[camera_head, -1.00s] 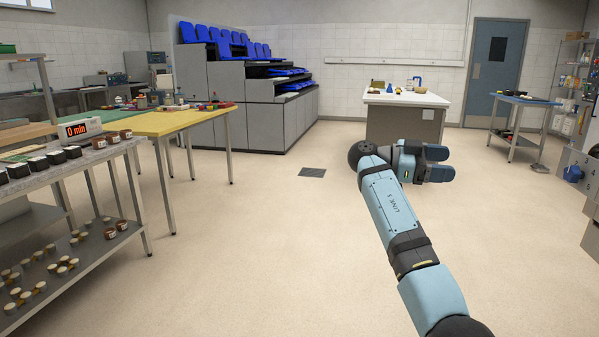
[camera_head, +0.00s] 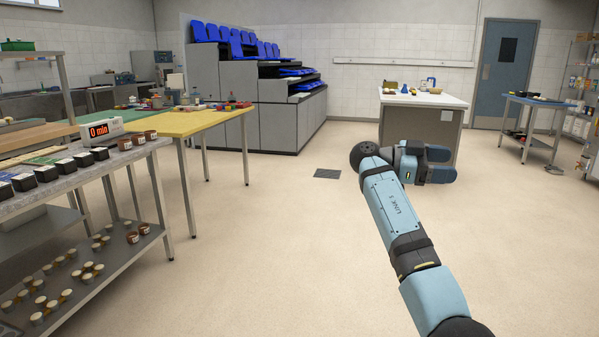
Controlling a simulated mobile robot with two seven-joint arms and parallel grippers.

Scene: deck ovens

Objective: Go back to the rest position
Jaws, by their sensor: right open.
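My right gripper (camera_head: 440,164) is at the end of my right arm, which reaches in from the bottom right in the head view. My left gripper is not in view.
A steel table (camera_head: 100,188) with dark jars and a timer reading 0 min (camera_head: 100,132) stands at the left. A yellow table (camera_head: 185,122) is behind it. A white-topped counter (camera_head: 424,98) and a blue table (camera_head: 540,101) stand farther back. The middle floor is clear.

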